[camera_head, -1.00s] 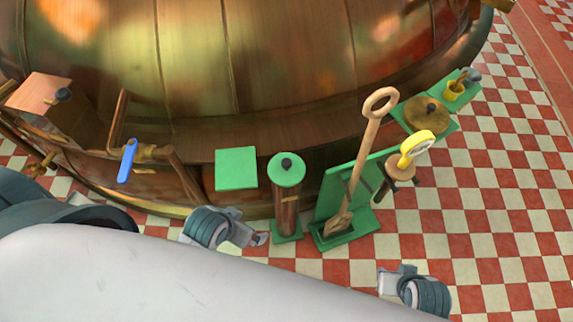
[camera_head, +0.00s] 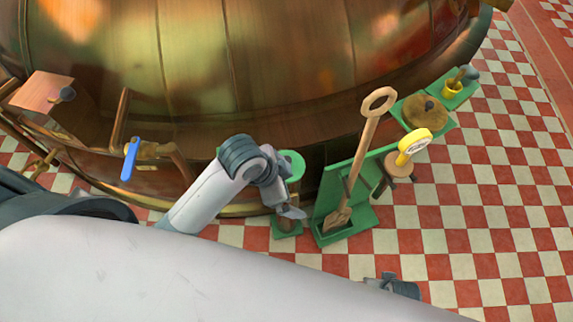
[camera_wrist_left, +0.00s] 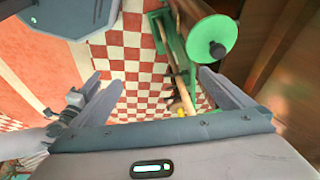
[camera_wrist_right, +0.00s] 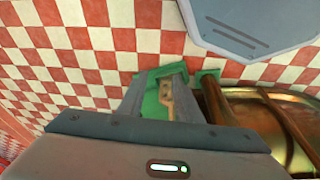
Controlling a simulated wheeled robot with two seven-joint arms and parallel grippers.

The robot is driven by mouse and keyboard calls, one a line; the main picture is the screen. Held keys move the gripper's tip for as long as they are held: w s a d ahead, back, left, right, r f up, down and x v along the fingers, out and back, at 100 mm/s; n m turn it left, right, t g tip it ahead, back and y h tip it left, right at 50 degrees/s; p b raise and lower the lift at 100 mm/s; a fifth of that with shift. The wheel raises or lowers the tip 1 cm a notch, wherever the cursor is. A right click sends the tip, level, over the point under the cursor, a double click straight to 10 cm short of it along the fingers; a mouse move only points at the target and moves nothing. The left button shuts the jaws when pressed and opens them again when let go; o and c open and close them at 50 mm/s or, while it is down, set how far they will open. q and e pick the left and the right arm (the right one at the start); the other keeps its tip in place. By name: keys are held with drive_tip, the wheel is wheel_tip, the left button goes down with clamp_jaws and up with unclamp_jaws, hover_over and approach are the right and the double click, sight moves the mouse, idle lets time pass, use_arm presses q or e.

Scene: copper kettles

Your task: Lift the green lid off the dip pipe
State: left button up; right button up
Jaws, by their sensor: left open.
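The green lid (camera_head: 297,165) sits on top of the upright copper dip pipe (camera_head: 289,215); my left gripper covers part of both in the head view. In the left wrist view the round lid (camera_wrist_left: 205,36) with its black knob (camera_wrist_left: 217,50) is at the upper right, outside and beyond the right finger. The pipe (camera_wrist_left: 192,9) shows behind it. My left gripper (camera_head: 291,212) is open and empty, with its fingers apart (camera_wrist_left: 158,90). My right gripper (camera_wrist_right: 160,97) has a gap between its fingers and holds nothing; it is low in the head view.
A green stand (camera_head: 347,227) with a wooden paddle (camera_head: 365,150) is right of the pipe. The large copper kettle (camera_head: 280,60) is behind. The checkered floor (camera_head: 460,215) is open at the right.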

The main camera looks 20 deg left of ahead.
use_arm(q)
drive_tip(key=w+d+r+m, duration=0.2)
drive_tip(key=w+m, duration=0.2)
use_arm(e)
drive_tip(key=s+d+f, duration=0.1)
drive_tip(key=s+f, duration=0.2)
drive_tip(key=f, duration=0.4)
drive_tip(key=s+f, duration=0.4)
drive_tip(key=f, duration=0.3)
use_arm(q)
wheel_tip(320, 180, up, 6)
drive_tip(key=m+g+y, duration=0.3)
drive_tip(key=m+y, duration=0.1)
drive_tip(key=m, duration=0.4)
hover_over(288, 159)
drive_tip(key=shift+r, duration=0.1)
use_arm(e)
drive_tip(key=s+d+f+g, duration=0.1)
drive_tip(key=s+d+f, duration=0.1)
drive_tip(key=s+f, duration=0.7)
drive_tip(key=s, duration=0.4)
drive_tip(key=shift+d+f+g, duration=0.25)
drive_tip(key=shift+f+g, duration=0.05)
use_arm(q)
wheel_tip(288, 159, down, 12)
drive_tip(key=shift+f+p, duration=0.1)
drive_tip(key=shift+p, duration=0.95)
use_arm(e)
wheel_tip(288, 159, up, 2)
drive_tip(key=shift+r, duration=0.1)
